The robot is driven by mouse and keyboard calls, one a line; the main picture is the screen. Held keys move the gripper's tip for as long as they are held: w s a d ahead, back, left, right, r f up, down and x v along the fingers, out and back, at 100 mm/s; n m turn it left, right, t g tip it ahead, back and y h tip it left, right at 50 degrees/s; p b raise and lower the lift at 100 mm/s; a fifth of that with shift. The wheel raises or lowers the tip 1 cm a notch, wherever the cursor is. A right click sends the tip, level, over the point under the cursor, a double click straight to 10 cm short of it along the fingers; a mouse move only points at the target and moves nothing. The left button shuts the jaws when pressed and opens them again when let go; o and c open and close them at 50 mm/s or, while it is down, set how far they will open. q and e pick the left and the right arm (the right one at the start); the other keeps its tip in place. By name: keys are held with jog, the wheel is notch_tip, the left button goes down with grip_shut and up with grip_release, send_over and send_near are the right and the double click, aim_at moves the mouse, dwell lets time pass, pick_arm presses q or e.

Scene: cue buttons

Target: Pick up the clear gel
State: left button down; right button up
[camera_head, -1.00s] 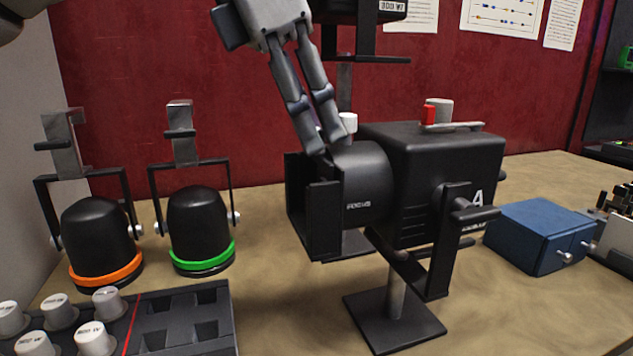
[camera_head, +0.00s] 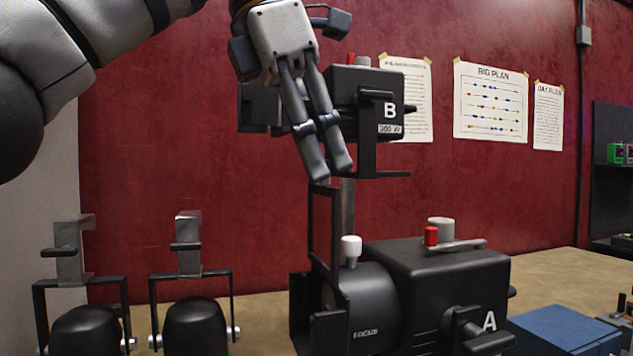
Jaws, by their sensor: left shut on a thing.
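The clear gel (camera_head: 324,228) is a thin black frame with a see-through middle; the red wall shows through it. It stands upright at the front of lamp A (camera_head: 435,290), its upper part above the lamp's black holder (camera_head: 322,325). Its lower edge is hard to make out, so I cannot tell whether it is fully clear of the holder. My left gripper (camera_head: 332,176) points down and is shut on the gel's top edge. My right gripper is not in view.
Lamp B (camera_head: 375,100) hangs close behind and right of my left gripper. A white knob (camera_head: 351,246) and a red button (camera_head: 431,236) stand near lamp A's top. Two dark round lamps (camera_head: 195,325) sit at left. A blue box (camera_head: 560,330) is at lower right.

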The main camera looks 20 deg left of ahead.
pick_arm(q)
jog(key=shift+r, duration=0.55)
jog(key=s+d+r, duration=0.1)
jog(key=s+d, duration=0.9)
jog(key=s, duration=0.5)
